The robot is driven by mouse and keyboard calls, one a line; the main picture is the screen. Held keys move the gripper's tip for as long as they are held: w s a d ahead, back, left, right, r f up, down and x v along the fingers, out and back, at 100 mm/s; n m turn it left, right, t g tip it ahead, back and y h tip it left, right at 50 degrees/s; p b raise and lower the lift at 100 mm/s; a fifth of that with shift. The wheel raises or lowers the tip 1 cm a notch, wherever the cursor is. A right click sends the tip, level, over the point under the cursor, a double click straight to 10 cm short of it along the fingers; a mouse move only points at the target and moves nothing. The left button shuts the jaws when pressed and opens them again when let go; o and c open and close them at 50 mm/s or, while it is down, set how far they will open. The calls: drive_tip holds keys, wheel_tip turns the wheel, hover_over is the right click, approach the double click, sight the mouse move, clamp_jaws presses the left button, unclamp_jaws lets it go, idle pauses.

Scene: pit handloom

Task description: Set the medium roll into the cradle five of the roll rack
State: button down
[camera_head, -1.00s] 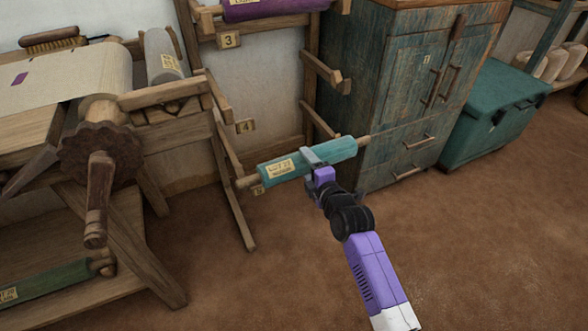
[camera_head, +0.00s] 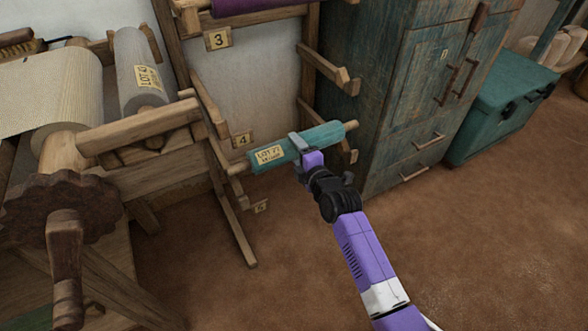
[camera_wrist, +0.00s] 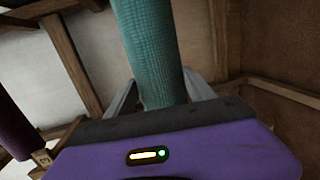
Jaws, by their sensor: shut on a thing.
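The medium roll (camera_head: 270,155) is teal with a pale lot label and wooden pegs at its ends. My gripper (camera_head: 301,143) is shut on it near its middle; the wrist view also shows the teal roll (camera_wrist: 150,50) between the fingers. The roll is roughly level, in front of the wooden roll rack (camera_head: 172,45). The lower right rack arm (camera_head: 322,124) passes behind the right peg. I cannot tell whether the pegs touch the arms.
A purple roll (camera_head: 255,6) lies above the plate marked 3 (camera_head: 217,39). The loom (camera_head: 140,128) with a grey roll (camera_head: 140,72) stands close on the left. A worn blue-green cabinet (camera_head: 400,90) stands close on the right. The brown floor (camera_head: 470,250) is clear in front.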

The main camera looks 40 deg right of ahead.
wheel_tip(320, 180, down, 9)
drive_tip(key=b, duration=0.4)
drive_tip(key=shift+b, duration=0.35)
drive_tip(key=shift+c, duration=1.8)
unclamp_jaws()
drive_tip(key=shift+f, duration=0.15)
drive_tip(key=shift+s, duration=0.15)
drive_tip(key=p+v, duration=0.2)
drive_tip(key=v, duration=1)
drive_tip(key=s+a+m+y, duration=0.1)
drive_tip(key=s+a+m, duration=0.2)
drive_tip(key=s+a, duration=0.5)
drive_tip(key=s+a+r+m+y, duration=0.2)
drive_tip(key=s+a+r+m, duration=0.3)
drive_tip(key=s, duration=0.5)
drive_tip(key=s+a+r+m+y, duration=0.2)
drive_tip(key=s+a+r+m, duration=0.4)
drive_tip(key=s, duration=0.5)
drive_tip(key=shift+a+r+y, duration=0.3)
drive_tip(key=shift+a+r, duration=0.45)
drive_tip(key=shift+a, duration=0.15)
